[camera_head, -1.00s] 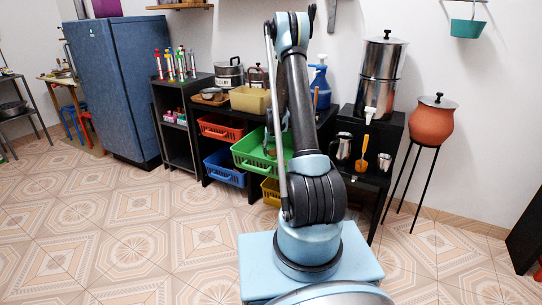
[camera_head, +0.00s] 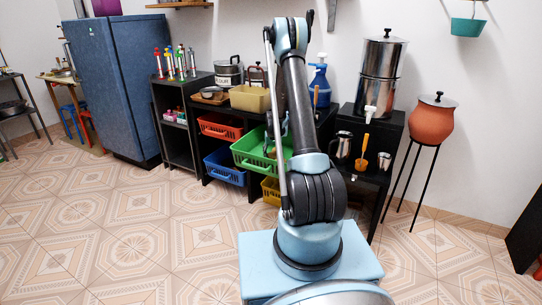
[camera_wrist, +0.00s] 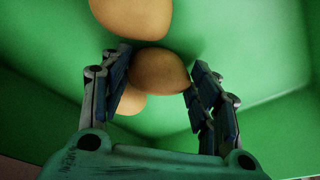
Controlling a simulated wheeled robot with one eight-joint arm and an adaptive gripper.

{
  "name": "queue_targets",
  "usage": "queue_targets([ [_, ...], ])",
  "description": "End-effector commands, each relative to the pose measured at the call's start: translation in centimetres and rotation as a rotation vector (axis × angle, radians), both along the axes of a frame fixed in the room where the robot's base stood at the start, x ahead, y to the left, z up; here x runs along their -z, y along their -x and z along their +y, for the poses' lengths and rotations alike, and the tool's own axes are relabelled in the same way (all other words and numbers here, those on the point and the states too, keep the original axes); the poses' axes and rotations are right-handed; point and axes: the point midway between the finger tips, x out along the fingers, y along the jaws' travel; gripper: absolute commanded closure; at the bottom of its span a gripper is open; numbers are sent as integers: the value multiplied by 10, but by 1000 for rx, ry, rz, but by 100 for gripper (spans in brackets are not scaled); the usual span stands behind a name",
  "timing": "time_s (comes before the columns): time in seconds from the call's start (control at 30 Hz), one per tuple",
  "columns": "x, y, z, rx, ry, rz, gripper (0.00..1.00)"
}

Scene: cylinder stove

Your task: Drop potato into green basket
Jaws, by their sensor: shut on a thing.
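The green basket (camera_head: 247,159) sits in the middle of the black shelf, partly hidden behind my arm. Its green inside (camera_wrist: 250,60) fills the wrist view. My gripper (camera_wrist: 163,72) is down inside the basket, with its fingers shut on a round brown potato (camera_wrist: 157,76). A second potato (camera_wrist: 132,14) lies just beyond the held one, at the top of the wrist view. A third (camera_wrist: 131,105) shows partly below it, beside the left finger. In the head view my gripper is mostly hidden by my arm and the basket.
An orange basket (camera_head: 220,127), a blue basket (camera_head: 224,168) and a yellow basket (camera_head: 270,190) are on the same shelf unit. A tan bin (camera_head: 249,99) stands on top above the green basket. The tiled floor at left is clear.

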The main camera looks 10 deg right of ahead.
Motion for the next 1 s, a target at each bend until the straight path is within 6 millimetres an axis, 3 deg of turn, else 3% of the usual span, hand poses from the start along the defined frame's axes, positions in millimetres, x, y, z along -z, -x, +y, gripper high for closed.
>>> queue_targets([
  [0.03, 0, 0, 0, 0, 0, 0, 37],
  [0.1, 0, 0, 0, 0, 0, 0, 24],
  [0.57, -5, 0, 1, -1, 0, 0, 24],
  [1.0, -61, 14, 2, -1, 0, 0, 24],
])
